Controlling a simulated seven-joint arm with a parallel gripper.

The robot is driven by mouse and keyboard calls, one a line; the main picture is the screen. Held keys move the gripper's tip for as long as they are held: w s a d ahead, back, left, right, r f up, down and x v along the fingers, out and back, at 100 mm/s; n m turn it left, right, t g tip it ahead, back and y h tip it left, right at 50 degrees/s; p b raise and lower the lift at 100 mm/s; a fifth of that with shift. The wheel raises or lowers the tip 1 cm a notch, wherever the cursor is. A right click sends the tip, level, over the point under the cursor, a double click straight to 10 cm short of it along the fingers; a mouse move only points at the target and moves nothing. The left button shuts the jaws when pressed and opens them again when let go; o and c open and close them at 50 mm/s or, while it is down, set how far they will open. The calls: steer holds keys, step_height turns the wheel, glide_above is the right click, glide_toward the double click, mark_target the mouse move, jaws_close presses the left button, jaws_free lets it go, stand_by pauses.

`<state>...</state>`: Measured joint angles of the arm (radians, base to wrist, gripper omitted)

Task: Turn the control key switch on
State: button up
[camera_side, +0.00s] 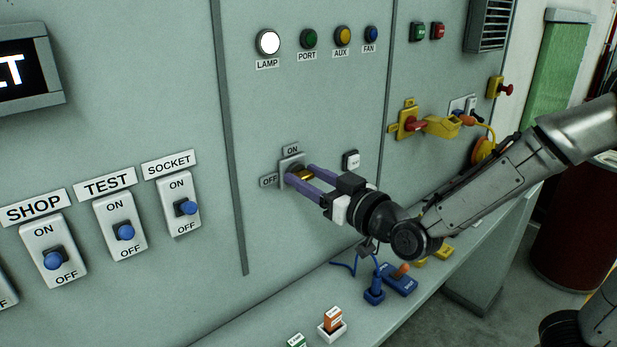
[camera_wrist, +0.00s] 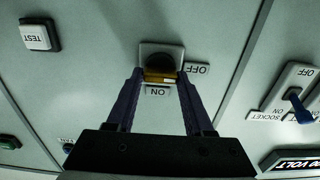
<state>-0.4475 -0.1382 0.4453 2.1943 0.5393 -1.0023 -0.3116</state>
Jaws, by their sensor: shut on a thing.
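The control key switch (camera_side: 285,165) is a grey plate on the cabinet wall, with an ON label above it and an OFF label to its left. Its brass key (camera_side: 306,176) sticks out of the plate. My gripper (camera_side: 302,175) reaches in from the right with long purple fingers, shut on the key. In the wrist view, which is upside down, the fingers of my gripper (camera_wrist: 162,77) lie on both sides of the gold key (camera_wrist: 160,76), just in front of the dark round lock (camera_wrist: 160,62). I cannot tell which label the key points to.
A white TEST button (camera_side: 351,159) sits right of the switch. The SOCKET toggle (camera_side: 179,204) and others are at left. A LAMP light (camera_side: 268,42) glows white above. A ledge (camera_side: 262,312) below holds blue and orange items. A yellow lockout device (camera_side: 441,125) hangs at right.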

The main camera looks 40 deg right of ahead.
jaws_close()
steer(key=shift+m, duration=0.4)
steer(key=m, duration=0.3)
steer(key=shift+d+m, duration=0.1)
steer(key=shift+m, duration=0.2)
steer(key=m, duration=0.3)
steer(key=shift+f+m, duration=0.1)
steer(key=shift+m, duration=0.3)
steer(key=m, duration=0.5)
steer(key=shift+d+f, duration=0.1)
steer(key=shift+d, duration=0.05)
steer(key=shift+m, duration=2.4)
steer(key=shift+f, duration=0.1)
